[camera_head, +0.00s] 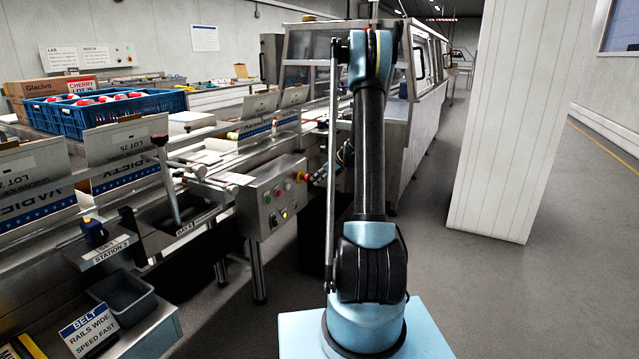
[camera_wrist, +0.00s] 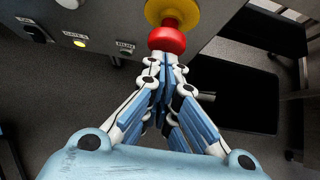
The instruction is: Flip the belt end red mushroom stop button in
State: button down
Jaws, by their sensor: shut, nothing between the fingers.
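The red mushroom stop button (camera_wrist: 167,38) stands out from a yellow collar (camera_wrist: 168,10) at the top middle of the wrist view. In the head view the red button (camera_head: 303,176) sits at the right end of the grey control box (camera_head: 272,196) on the belt's side. My gripper (camera_wrist: 166,60) is shut and empty. Its fingertips are right at the lower edge of the red button in the wrist view; I cannot tell whether they touch it.
A lit yellow lamp (camera_wrist: 80,43) and a black knob (camera_wrist: 37,33) share the panel. Open cartons (camera_head: 125,150) stand along the belt, with a blue crate (camera_head: 105,112) behind. A white pillar (camera_head: 508,120) stands to the right. Grey floor is clear between pillar and my base.

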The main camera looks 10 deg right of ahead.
jog(key=shift+w+a+r, duration=0.1)
jog(key=shift+w+a, duration=0.55)
jog(key=shift+a, duration=0.25)
jog(key=shift+s+d, duration=0.2)
jog(key=shift+d, duration=0.05)
jog(key=s+d+f+v, duration=0.1)
jog(key=d+f+v, duration=0.1)
jog(key=v, duration=1)
jog(key=shift+s+d+r, duration=0.15)
jog(key=shift+s+d, duration=0.05)
